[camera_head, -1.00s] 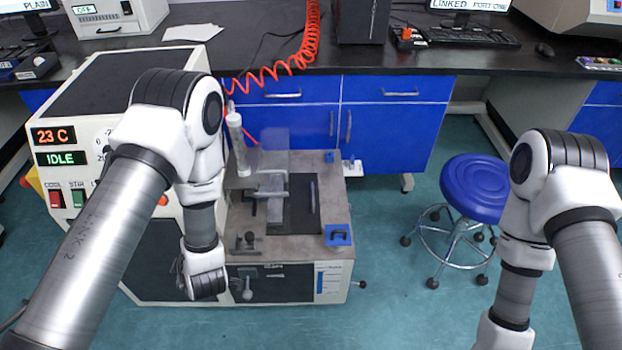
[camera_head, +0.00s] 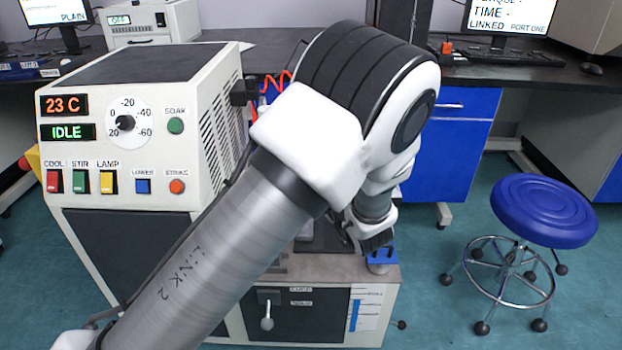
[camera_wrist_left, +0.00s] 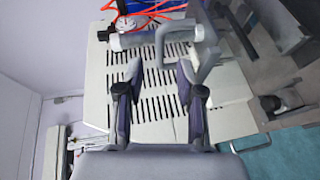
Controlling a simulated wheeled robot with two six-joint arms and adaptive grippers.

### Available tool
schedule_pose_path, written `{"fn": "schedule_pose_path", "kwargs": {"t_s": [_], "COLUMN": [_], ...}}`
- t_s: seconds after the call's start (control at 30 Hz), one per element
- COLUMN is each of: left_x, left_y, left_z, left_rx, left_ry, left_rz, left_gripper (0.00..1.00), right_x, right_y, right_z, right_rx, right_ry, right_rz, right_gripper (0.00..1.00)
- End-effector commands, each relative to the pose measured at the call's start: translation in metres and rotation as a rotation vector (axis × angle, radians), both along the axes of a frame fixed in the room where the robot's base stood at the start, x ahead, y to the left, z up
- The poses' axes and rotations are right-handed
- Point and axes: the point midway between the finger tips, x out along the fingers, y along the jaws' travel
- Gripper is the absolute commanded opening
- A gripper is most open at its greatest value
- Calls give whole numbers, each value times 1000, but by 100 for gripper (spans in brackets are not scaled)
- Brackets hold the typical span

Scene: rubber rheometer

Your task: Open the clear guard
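My left gripper (camera_wrist_left: 159,72) is open in the left wrist view, its two fingers apart with nothing held between them. A pale grey bar-shaped handle (camera_wrist_left: 208,52), apparently that of the clear guard, stands just beyond and beside the right fingertip; I cannot tell whether they touch. A see-through panel, likely the clear guard (camera_wrist_left: 248,45), shows faintly to the right of it. My right gripper is out of view.
The white control cabinet (camera_head: 140,150) reads 23 C and IDLE. A vented panel (camera_wrist_left: 155,100) lies behind my fingers, with a pale tube (camera_wrist_left: 140,39) across. A blue stool (camera_head: 545,208) stands right.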

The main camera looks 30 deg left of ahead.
Motion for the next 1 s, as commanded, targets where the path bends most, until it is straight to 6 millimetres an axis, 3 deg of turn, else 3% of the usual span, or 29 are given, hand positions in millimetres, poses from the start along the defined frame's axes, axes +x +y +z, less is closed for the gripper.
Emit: {"fn": "schedule_pose_path", "kwargs": {"t_s": [0.3,0.63,0.67,0.73,0.77,1.0], "left_x": [32,38,38,38,38,38], "left_y": [47,55,55,55,55,55], "left_z": [-13,-12,-12,-12,-12,-12], "left_rx": [-3,0,0,0,0,-1], "left_ry": [2,3,3,3,3,3], "left_rz": [2,0,0,0,0,0], "left_gripper": [37,37,30,5,0,0], "right_x": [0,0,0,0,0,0], "right_y": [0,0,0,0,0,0], "right_z": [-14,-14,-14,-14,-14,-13], "right_rx": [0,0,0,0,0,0], "right_ry": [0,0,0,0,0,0], "right_rz": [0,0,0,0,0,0], "right_gripper": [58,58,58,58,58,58]}}
